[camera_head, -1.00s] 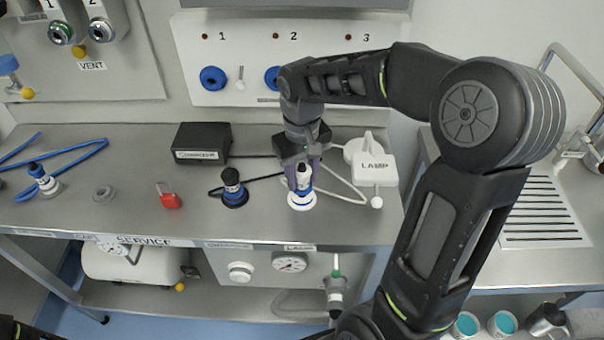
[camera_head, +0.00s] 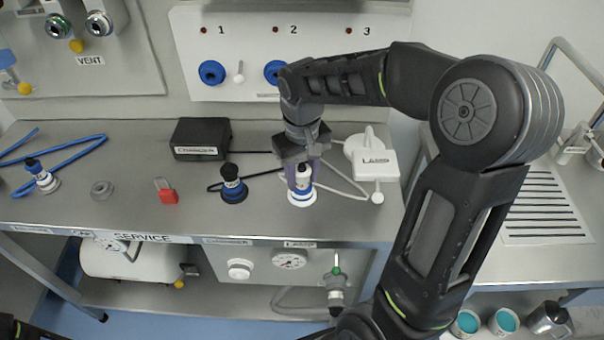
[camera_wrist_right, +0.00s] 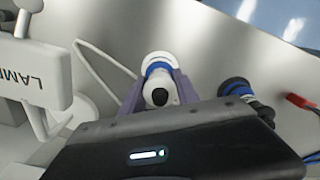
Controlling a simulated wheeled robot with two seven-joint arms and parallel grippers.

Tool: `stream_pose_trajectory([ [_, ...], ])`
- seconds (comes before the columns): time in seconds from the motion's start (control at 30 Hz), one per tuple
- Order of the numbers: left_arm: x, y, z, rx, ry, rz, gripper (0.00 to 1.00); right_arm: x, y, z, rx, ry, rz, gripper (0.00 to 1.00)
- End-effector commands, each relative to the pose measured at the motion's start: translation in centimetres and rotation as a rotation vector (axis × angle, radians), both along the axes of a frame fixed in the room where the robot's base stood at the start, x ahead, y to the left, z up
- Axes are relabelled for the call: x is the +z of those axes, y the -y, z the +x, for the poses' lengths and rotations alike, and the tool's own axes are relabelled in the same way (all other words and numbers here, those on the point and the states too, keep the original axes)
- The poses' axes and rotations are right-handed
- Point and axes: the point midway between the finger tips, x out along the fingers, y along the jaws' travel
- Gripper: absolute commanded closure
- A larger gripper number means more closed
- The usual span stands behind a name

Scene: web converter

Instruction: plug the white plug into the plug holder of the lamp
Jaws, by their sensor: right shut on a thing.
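The white plug (camera_head: 301,197) with blue bands stands upright on the grey bench. My right gripper (camera_head: 303,182) points down from above and is shut around its upper part. In the right wrist view the purple fingers (camera_wrist_right: 157,93) sit on both sides of the white plug (camera_wrist_right: 157,68). A white cord lies between it and the white lamp box (camera_head: 375,165), just to the right. The box also shows in the wrist view (camera_wrist_right: 35,75). I cannot tell which part is the lamp's plug holder. My left gripper is not in view.
A black plug (camera_head: 233,184) stands close to the left of the white plug. A black box (camera_head: 201,138), a red padlock (camera_head: 167,192) and a grey ring (camera_head: 102,189) are further left. A wall panel (camera_head: 250,60) with blue sockets is behind. The bench front is clear.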

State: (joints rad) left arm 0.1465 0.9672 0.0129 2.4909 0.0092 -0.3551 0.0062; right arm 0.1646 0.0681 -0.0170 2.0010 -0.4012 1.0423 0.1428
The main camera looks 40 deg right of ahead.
Motion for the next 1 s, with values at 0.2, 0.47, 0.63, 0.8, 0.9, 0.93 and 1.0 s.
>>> stream_pose_trajectory([
  [0.2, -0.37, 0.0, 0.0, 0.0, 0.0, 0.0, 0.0, -0.47, -0.01, 0.01, 0.0, 0.0, 0.0, 1.0],
  [0.47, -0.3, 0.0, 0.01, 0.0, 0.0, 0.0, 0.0, -0.41, -0.01, 0.0, 0.0, 0.0, 0.0, 0.6],
  [0.63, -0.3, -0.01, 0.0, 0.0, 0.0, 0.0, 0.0, -0.41, -0.01, 0.0, 0.0, 0.0, 0.0, 0.46],
  [0.8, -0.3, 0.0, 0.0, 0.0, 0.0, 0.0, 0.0, -0.4, -0.01, 0.0, 0.0, 0.0, 0.0, 0.38],
  [0.9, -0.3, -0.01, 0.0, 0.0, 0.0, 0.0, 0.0, -0.4, -0.01, 0.0, 0.0, 0.0, 0.0, 0.38],
  [0.93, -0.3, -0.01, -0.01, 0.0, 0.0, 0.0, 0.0, -0.41, -0.01, -0.01, 0.0, 0.0, 0.0, 0.38],
  [1.0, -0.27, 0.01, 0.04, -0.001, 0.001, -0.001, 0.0, -0.41, -0.01, -0.01, 0.0, 0.0, 0.0, 0.38],
])
